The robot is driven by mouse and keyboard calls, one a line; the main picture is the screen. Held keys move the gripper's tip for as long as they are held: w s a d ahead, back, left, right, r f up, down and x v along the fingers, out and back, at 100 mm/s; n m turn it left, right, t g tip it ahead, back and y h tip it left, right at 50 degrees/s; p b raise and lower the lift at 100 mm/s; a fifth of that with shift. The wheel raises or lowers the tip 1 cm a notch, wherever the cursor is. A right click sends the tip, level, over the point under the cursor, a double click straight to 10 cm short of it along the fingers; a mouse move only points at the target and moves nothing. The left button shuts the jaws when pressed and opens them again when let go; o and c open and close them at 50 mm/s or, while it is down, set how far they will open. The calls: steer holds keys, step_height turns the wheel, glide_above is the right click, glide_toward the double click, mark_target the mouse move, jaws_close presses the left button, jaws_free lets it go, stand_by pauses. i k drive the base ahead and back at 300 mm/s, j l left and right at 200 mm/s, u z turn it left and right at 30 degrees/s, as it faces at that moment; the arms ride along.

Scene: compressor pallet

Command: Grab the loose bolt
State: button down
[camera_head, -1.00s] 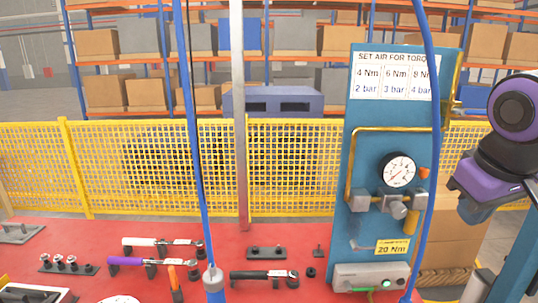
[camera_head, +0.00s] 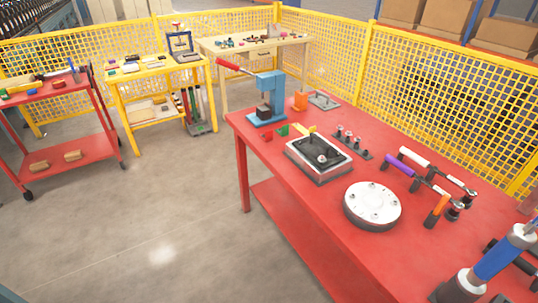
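I cannot pick out a loose bolt with certainty. A round silver plate (camera_head: 372,207) lies on the red bench (camera_head: 300,205), with several small bolt-like heads on its top. Left of it is a shallow light-rimmed tray (camera_head: 319,172) with dark contents and a small silver piece (camera_head: 322,159) in it. Whether that piece is a bolt is too small to tell. My gripper is not in view.
Torque wrenches with white (camera_head: 414,156) and purple (camera_head: 399,165) handles lie right of the plate. A blue press (camera_head: 268,97) stands at the bench's far end. A blue-handled tool (camera_head: 497,258) rises at lower right. The grey floor left is clear.

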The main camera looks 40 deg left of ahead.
mark_target(322, 159)
steer(key=j+u, duration=0.8)
steer(key=u, duration=0.2)
steer(key=i+j+z, duration=0.1)
steer(key=z, duration=0.4)
steer(key=j+z, duration=0.2)
steer(key=z, duration=0.3)
steer(key=i+j+z, duration=0.1)
steer(key=j, duration=0.4)
steer(key=i+j+z, duration=0.1)
steer(key=j, duration=0.4)
steer(key=i+j+z, duration=0.15)
steer(key=j, duration=0.35)
steer(key=i+j+z, duration=0.1)
steer(key=j, duration=0.45)
